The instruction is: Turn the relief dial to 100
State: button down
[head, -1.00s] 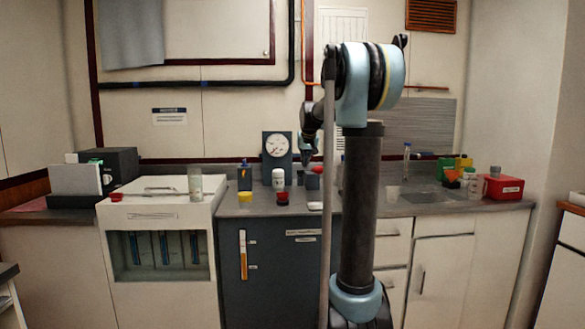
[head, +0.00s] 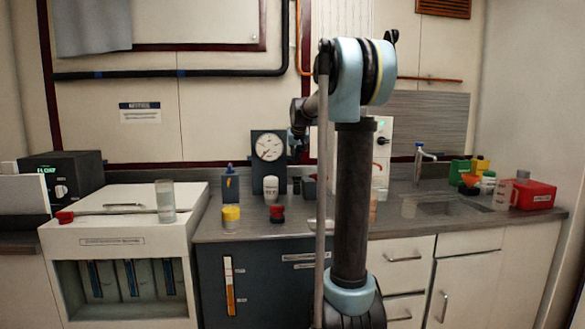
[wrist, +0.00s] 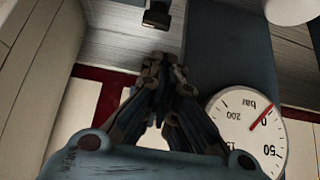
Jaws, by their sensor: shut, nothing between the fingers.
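A round white gauge (head: 269,147) with a thin needle stands on a dark panel at the back of the counter. In the wrist view the same gauge (wrist: 247,138) appears inverted at lower right, marked "bar", 50 and 200, with a red needle near the "bar" lettering. I cannot tell whether this gauge is the relief dial. My gripper (head: 297,148) is just right of the gauge panel, partly hidden by my arm. In the wrist view my gripper's fingers (wrist: 155,62) are together and empty, beside the gauge and apart from its face.
A black box with a knob (head: 61,191) sits at far left. A yellow-lidded jar (head: 231,217), a red-lidded jar (head: 277,213) and a white bottle (head: 270,189) stand before the gauge panel. A red box (head: 534,195) is at far right. My arm hides part of the counter.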

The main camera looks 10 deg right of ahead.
aim_at(297, 179)
jog(key=x, duration=0.9)
jog(key=shift+w+f, duration=0.15)
jog(key=shift+f, duration=0.15)
jog(key=shift+a, duration=0.1)
jog(key=shift+a, duration=0.1)
